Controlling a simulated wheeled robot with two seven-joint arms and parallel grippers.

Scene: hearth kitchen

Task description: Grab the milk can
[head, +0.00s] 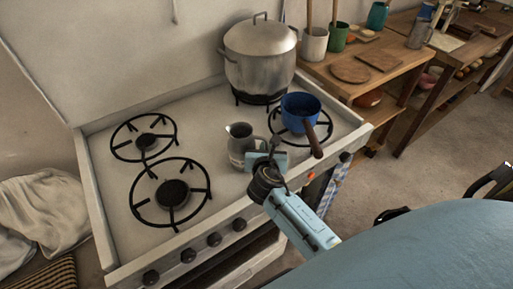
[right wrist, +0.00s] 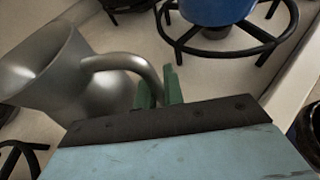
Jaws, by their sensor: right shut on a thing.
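The milk can (head: 238,142) is a grey metal jug standing on the white stove top, between the burners. In the right wrist view the milk can (right wrist: 62,82) shows its wide mouth at the left and its curved handle reaching right to my fingers. My right gripper (head: 268,160) is at the can's right side. In the right wrist view its green fingers (right wrist: 160,88) are shut on the handle's end. The exact contact is partly hidden by the gripper body. My left gripper is not in view.
A blue saucepan (head: 300,106) with a brown handle sits on the burner just right of the can. A large lidded pot (head: 259,60) stands behind. Two burners (head: 172,194) at the left are empty. Wooden tables (head: 365,70) stand at the right.

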